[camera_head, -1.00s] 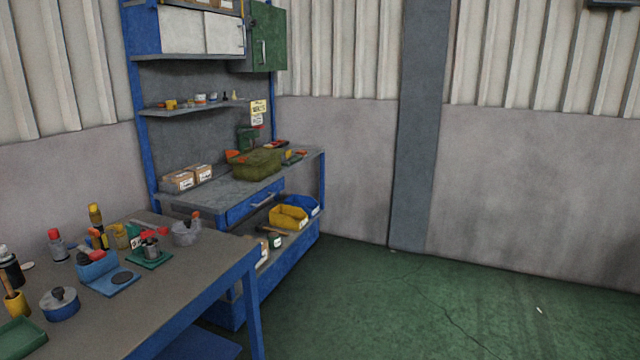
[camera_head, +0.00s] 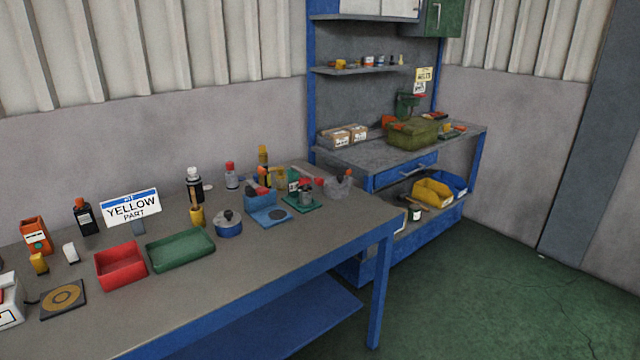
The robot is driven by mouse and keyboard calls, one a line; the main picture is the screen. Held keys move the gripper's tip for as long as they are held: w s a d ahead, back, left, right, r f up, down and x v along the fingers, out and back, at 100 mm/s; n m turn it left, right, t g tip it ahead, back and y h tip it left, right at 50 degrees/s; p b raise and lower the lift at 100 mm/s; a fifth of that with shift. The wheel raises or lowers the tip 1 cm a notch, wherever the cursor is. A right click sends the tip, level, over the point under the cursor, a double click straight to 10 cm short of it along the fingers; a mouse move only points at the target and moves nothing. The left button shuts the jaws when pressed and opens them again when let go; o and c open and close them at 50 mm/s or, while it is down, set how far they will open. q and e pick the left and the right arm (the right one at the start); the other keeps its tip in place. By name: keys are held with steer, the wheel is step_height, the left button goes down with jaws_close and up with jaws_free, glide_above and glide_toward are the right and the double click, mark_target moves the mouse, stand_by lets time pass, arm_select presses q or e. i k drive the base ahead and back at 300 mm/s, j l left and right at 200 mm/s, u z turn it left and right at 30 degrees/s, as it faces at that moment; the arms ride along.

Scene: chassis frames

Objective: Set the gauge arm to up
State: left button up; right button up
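I cannot tell for sure which item is the gauge with the arm. On the right part of the near workbench (camera_head: 200,285), a small device on a green base (camera_head: 304,203) has a grey and red upper part. Beside it is a blue fixture (camera_head: 270,213) with a dark round disc on its plate. A grey rounded item (camera_head: 338,189) with a red knob stands at the right end of this group. These are too small and crowded to read any arm's position. Neither of my grippers is in view.
A sign reading "YELLOW PART" (camera_head: 131,207) stands at the bench's back. In front are a red bin (camera_head: 121,265), a green tray (camera_head: 180,250) and a ring-marked pad (camera_head: 64,298). A blue lidded pot (camera_head: 228,225) is nearby. Green floor (camera_head: 460,300) is clear at right.

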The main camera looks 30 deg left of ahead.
mark_target(319, 181)
steer(key=l+u, duration=0.25)
steer(key=u, duration=0.15)
steer(key=i+l+u, duration=0.1)
steer(key=l+u, duration=0.15)
steer(key=u, duration=0.15)
steer(key=l+u, duration=0.25)
steer(key=u, duration=0.15)
